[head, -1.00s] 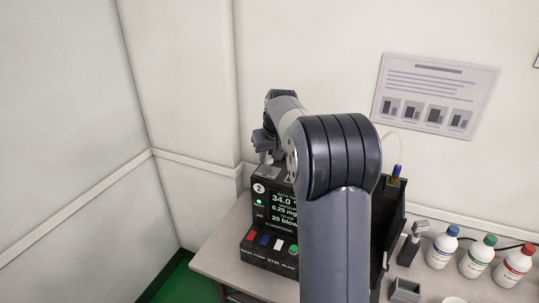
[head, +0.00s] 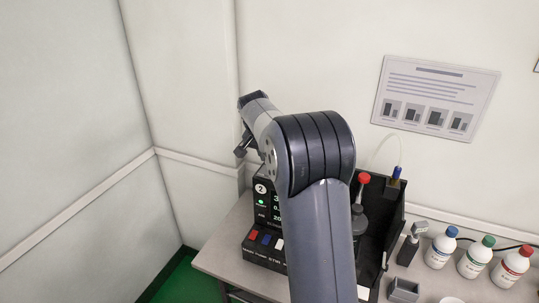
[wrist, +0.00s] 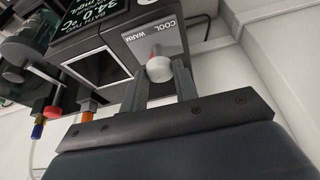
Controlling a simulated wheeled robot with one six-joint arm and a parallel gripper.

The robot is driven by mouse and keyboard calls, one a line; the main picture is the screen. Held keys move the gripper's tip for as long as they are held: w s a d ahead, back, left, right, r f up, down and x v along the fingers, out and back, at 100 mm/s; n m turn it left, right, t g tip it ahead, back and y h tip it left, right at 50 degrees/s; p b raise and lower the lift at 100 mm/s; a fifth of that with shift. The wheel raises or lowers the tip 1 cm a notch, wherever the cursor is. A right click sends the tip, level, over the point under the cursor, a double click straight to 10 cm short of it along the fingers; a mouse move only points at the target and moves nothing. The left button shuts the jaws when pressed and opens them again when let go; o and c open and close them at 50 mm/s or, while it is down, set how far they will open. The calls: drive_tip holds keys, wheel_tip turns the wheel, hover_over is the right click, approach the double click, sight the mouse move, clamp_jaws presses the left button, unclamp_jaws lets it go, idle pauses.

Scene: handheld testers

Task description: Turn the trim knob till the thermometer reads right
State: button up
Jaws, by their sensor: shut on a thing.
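The trim knob (wrist: 159,69) is a round pale knob with a red pointer mark, on a grey plate (wrist: 150,42) lettered COOL and WARM. My gripper (wrist: 158,82) is shut on the knob, one finger on each side of it. In the head view my gripper (head: 243,142) is at the tester's upper left, and the knob is hidden there. The tester's screen (wrist: 92,14) reads about 34.0 °C at the edge of the wrist view. In the head view my arm covers most of the screen (head: 263,202). I cannot make out a separate thermometer.
Red, blue and white buttons (head: 266,240) line the tester's front. A red-capped part (head: 364,178) and a blue-topped tube (head: 396,173) stand right of my arm. Several capped bottles (head: 475,258) stand on the table at right. Walls are close behind and left.

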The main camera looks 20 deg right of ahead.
drive_tip(key=shift+w+a+m+g+h+p, duration=0.1)
drive_tip(key=shift+m+g+h+p, duration=0.2)
drive_tip(key=shift+m, duration=0.65)
drive_tip(key=shift+w+m+g+h+p, duration=0.1)
drive_tip(key=shift+m+g, duration=0.3)
drive_tip(key=shift+m, duration=0.55)
drive_tip(key=o, duration=1)
drive_tip(key=shift+c, duration=0.2)
drive_tip(key=b+v, duration=0.1)
drive_tip(key=v, duration=0.9)
drive_tip(key=shift+r, duration=0.4)
drive_tip(key=shift+f, duration=0.15)
drive_tip(key=p+x, duration=0.1)
drive_tip(key=x, duration=0.9)
drive_tip(key=shift+f, duration=0.3)
